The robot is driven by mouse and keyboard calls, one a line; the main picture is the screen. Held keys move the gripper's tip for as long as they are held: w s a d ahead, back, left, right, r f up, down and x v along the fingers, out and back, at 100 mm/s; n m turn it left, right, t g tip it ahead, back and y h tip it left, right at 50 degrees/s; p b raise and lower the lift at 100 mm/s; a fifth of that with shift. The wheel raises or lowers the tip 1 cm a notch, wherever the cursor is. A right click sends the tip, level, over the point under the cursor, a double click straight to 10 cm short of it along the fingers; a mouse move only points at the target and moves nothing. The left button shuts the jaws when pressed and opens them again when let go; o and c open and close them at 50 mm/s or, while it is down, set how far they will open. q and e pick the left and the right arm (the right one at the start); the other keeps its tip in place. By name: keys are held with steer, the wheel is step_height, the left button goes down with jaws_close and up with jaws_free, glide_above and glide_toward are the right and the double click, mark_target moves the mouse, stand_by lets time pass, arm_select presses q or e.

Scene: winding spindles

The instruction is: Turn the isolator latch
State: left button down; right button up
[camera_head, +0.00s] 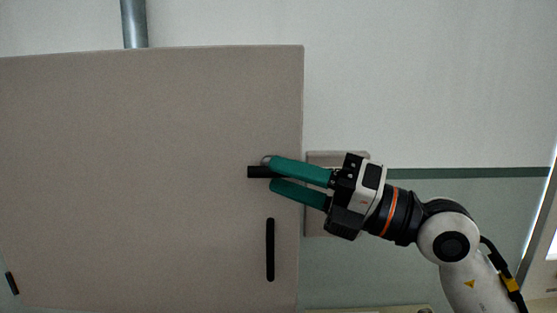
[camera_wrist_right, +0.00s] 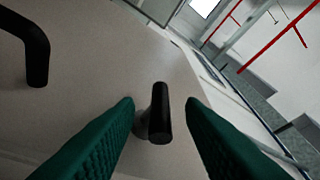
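The isolator latch is a short black bar (camera_head: 257,172) near the right edge of a large grey-beige cabinet door (camera_head: 150,150). It lies level in the head view, with a round mount partly showing behind the upper fingertip. My right gripper (camera_head: 273,174) reaches in from the right, its two green fingers apart, one above and one below the latch. In the right wrist view the latch (camera_wrist_right: 160,112) stands between the fingertips (camera_wrist_right: 160,104), with a gap showing on both sides. My left gripper is not in view.
A black vertical door handle (camera_head: 270,250) is below the latch; it also shows at upper left in the right wrist view (camera_wrist_right: 36,55). A beige box (camera_head: 318,222) on the wall sits behind my right gripper. A grey pipe (camera_head: 134,22) rises above the cabinet.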

steer(key=shift+x, duration=0.95)
steer(key=shift+c, duration=0.3)
